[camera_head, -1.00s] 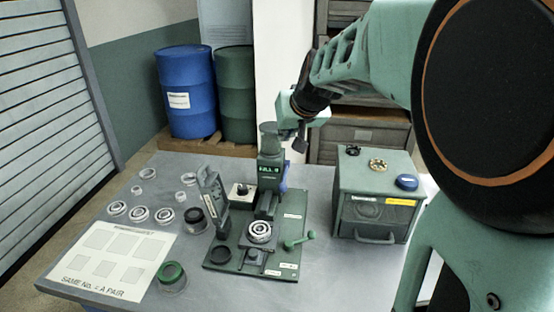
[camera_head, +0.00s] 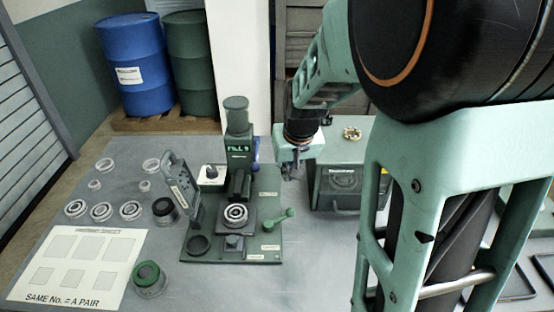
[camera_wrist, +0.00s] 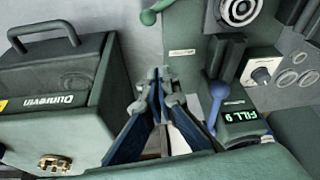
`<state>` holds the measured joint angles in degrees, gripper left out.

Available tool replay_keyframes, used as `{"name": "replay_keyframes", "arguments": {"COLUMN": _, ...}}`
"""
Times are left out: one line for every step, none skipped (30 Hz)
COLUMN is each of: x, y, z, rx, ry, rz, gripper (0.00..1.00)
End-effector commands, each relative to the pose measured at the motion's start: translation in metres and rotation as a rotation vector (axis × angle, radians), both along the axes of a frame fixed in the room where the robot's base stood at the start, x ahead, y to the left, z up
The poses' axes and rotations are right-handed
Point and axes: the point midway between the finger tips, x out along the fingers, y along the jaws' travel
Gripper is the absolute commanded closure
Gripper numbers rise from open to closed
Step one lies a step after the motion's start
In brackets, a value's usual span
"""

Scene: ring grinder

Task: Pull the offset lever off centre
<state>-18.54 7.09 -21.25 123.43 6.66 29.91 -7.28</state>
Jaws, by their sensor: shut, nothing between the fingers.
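The ring grinder (camera_head: 235,150) stands on a green base plate with a lit display. A blue lever (camera_head: 257,150) is on the right side of its column; in the wrist view this lever (camera_wrist: 216,105) stands just right of my fingers, apart from them. A green ball-ended lever (camera_head: 276,219) is at the plate's right edge and shows at the top of the wrist view (camera_wrist: 150,14). No readable label tells which is the offset lever. My gripper (camera_wrist: 160,75) is shut and empty; in the head view my gripper (camera_head: 291,174) hangs right of the column.
A green box (camera_head: 338,185) with a front handle stands close to the right of my gripper. A ring (camera_head: 236,213) sits on the grinder. Several rings and a printed sheet (camera_head: 75,262) lie at the left. Drums (camera_head: 147,70) stand behind the table.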

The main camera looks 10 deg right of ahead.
Motion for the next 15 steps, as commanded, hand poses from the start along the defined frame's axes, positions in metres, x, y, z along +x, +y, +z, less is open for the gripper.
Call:
{"name": "replay_keyframes", "arguments": {"x": 0.001, "y": 0.000, "z": -0.007, "rx": -0.001, "ry": 0.004, "rz": 0.001, "gripper": 1.00}}
{"name": "replay_keyframes", "arguments": {"x": 0.002, "y": 0.000, "z": -0.010, "rx": -0.001, "ry": 0.004, "rz": 0.001, "gripper": 1.00}}
{"name": "replay_keyframes", "arguments": {"x": 0.004, "y": -0.001, "z": -0.016, "rx": -0.002, "ry": 0.004, "rz": -0.002, "gripper": 1.00}}
{"name": "replay_keyframes", "arguments": {"x": 0.006, "y": -0.001, "z": -0.021, "rx": -0.003, "ry": 0.005, "rz": -0.001, "gripper": 1.00}}
{"name": "replay_keyframes", "arguments": {"x": 0.008, "y": -0.001, "z": -0.026, "rx": -0.002, "ry": 0.005, "rz": -0.002, "gripper": 1.00}}
{"name": "replay_keyframes", "arguments": {"x": 0.010, "y": -0.001, "z": -0.033, "rx": -0.002, "ry": 0.005, "rz": -0.002, "gripper": 1.00}}
{"name": "replay_keyframes", "arguments": {"x": 0.012, "y": -0.001, "z": -0.038, "rx": -0.002, "ry": 0.005, "rz": -0.001, "gripper": 1.00}}
{"name": "replay_keyframes", "arguments": {"x": 0.014, "y": -0.001, "z": -0.043, "rx": -0.002, "ry": 0.005, "rz": -0.002, "gripper": 1.00}}
{"name": "replay_keyframes", "arguments": {"x": 0.017, "y": -0.001, "z": -0.050, "rx": -0.002, "ry": 0.005, "rz": -0.001, "gripper": 1.00}}
{"name": "replay_keyframes", "arguments": {"x": 0.019, "y": -0.001, "z": -0.055, "rx": -0.002, "ry": 0.005, "rz": -0.002, "gripper": 1.00}}
{"name": "replay_keyframes", "arguments": {"x": 0.021, "y": -0.001, "z": -0.060, "rx": -0.002, "ry": 0.003, "rz": -0.002, "gripper": 1.00}}
{"name": "replay_keyframes", "arguments": {"x": 0.023, "y": -0.001, "z": -0.067, "rx": -0.002, "ry": 0.005, "rz": -0.002, "gripper": 1.00}}
{"name": "replay_keyframes", "arguments": {"x": 0.025, "y": -0.001, "z": -0.072, "rx": -0.002, "ry": 0.004, "rz": -0.002, "gripper": 1.00}}
{"name": "replay_keyframes", "arguments": {"x": 0.027, "y": -0.001, "z": -0.078, "rx": -0.002, "ry": 0.004, "rz": -0.002, "gripper": 1.00}}
{"name": "replay_keyframes", "arguments": {"x": 0.029, "y": -0.001, "z": -0.084, "rx": -0.002, "ry": 0.004, "rz": -0.002, "gripper": 1.00}}
